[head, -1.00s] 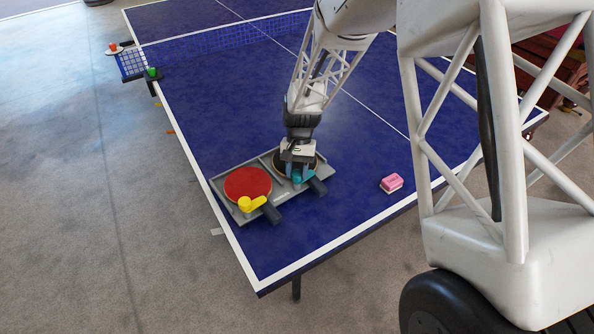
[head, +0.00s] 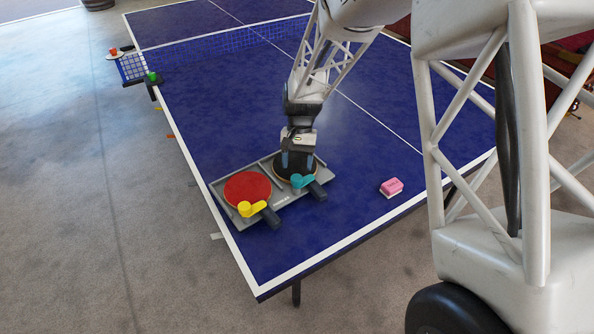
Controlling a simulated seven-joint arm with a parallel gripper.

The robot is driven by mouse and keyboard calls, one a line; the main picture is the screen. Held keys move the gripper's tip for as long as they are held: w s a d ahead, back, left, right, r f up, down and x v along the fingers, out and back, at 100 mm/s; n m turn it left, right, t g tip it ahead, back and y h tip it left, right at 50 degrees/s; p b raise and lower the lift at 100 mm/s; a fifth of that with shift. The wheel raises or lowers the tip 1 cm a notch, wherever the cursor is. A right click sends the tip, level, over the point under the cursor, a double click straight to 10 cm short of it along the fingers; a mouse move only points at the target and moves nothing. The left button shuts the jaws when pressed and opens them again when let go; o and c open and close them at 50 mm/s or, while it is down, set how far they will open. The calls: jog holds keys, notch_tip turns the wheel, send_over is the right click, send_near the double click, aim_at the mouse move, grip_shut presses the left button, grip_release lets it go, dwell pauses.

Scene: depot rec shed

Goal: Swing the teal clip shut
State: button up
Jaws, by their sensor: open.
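The teal clip (head: 303,181) sits at the front edge of the grey tray (head: 228,207). It lies across the neck of the black paddle (head: 284,172), much as the yellow clip (head: 252,208) lies across the neck of the red paddle (head: 247,186). My gripper (head: 298,167) is open, pointing down over the black paddle, just behind the teal clip and seemingly apart from it. It hides part of the black paddle's face. Whether the teal clip is fully seated is too small to tell.
The tray lies on the blue table tennis table (head: 340,215) near its front left corner. A pink and white block (head: 391,187) lies to the right of the tray. The net (head: 220,45) crosses the table farther back. Bare table lies between the tray and the block.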

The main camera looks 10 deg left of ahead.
jog(key=shift+v, duration=1.7)
jog(key=s+d+r+t, duration=0.1)
jog(key=s+d+r, duration=0.3)
jog(key=d+r, duration=0.25)
jog(key=s+d+r+t+y, duration=0.1)
jog(key=s+d+r, duration=0.35)
jog(key=d, duration=0.35)
jog(key=s+d+r+t, duration=0.2)
jog(key=s+d+r, duration=0.1)
jog(key=d+r, duration=0.35)
jog(key=s+d+r+t, duration=0.1)
jog(key=s+d, duration=0.6)
jog(key=s, duration=0.2)
jog(key=s+d+r+m+t, duration=0.1)
jog(key=s+d+t, duration=0.1)
jog(key=s+d, duration=0.4)
jog(key=shift+s+d+r+h, duration=0.3)
jog(key=shift+s+d+h, duration=0.1)
jog(key=shift+s, duration=1.75)
